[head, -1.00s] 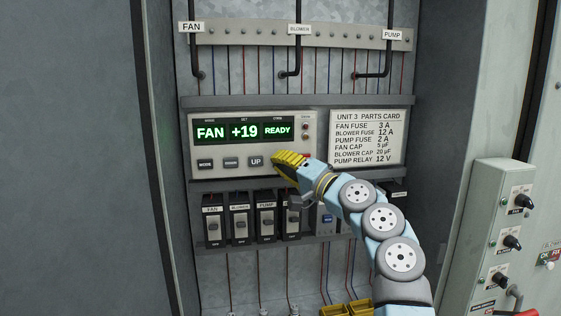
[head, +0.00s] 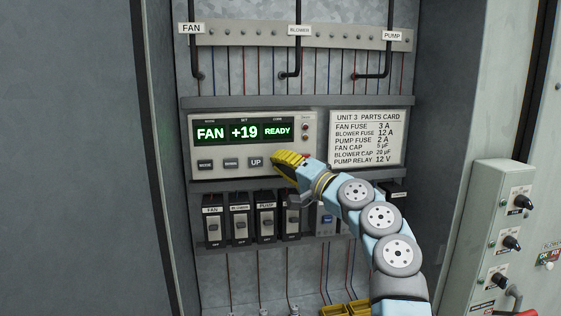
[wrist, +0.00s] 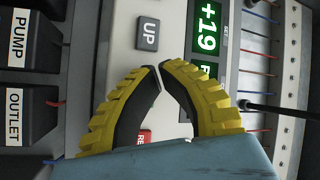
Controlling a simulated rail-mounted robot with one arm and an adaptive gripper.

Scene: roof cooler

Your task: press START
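The control panel (head: 197,130) is a pale box with a green display (head: 243,131) reading FAN, +19 and READY. Below the display are grey buttons MODE (head: 205,165), DOWN (head: 231,163) and UP (head: 256,162). UP also shows in the wrist view (wrist: 147,33). My gripper (head: 275,155), with yellow ribbed fingers, is at the panel just right of UP. In the wrist view its fingertips (wrist: 160,67) meet, with nothing seen held. A red button marked RE (wrist: 145,137) shows partly between the fingers. No START label is visible; my fingers cover that part of the button row. I cannot tell whether they touch the panel.
A row of black modules (head: 239,217) labelled FAN, BLOWER and PUMP sits below the panel. A parts card (head: 367,138) is to its right. Yellow bins (head: 347,309) are at the bottom. A grey switch box (head: 493,230) with black knobs stands at right.

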